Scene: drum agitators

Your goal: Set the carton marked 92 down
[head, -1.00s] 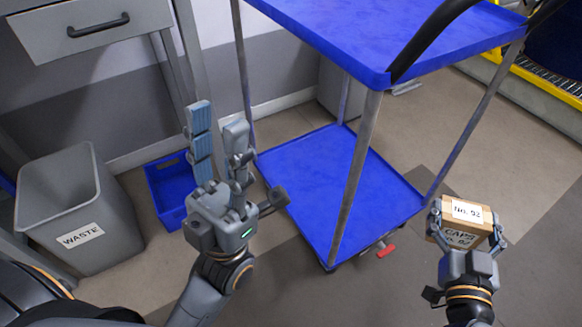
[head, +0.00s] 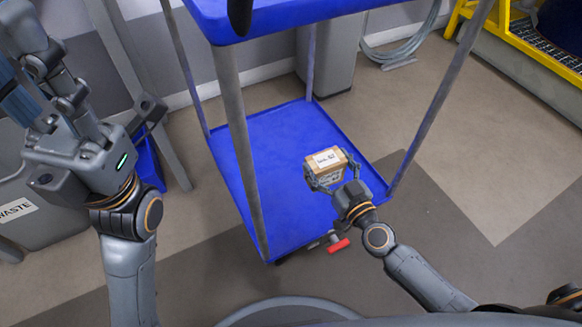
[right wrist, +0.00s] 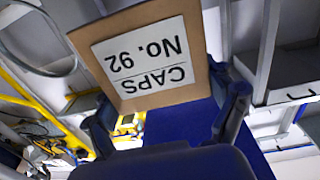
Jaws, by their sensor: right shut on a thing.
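The small brown carton (head: 326,158) with a white label is in my right gripper (head: 331,166), whose fingers close on its two sides. In the right wrist view the carton (right wrist: 190,50) fills the top middle; its label reads CAPS No. 92, upside down. In the head view the carton appears over the right part of the cart's blue lower shelf (head: 265,160). I cannot tell whether it touches the shelf. My left gripper (head: 45,95) is at the upper left, empty, its blue-padded fingers apart.
The cart's blue upper shelf (head: 290,12) hangs above, with metal posts (head: 240,150) at the corners. A red pedal (head: 339,246) sticks out at the shelf's front edge. A grey waste bin (head: 40,225) stands left. Floor to the right is clear.

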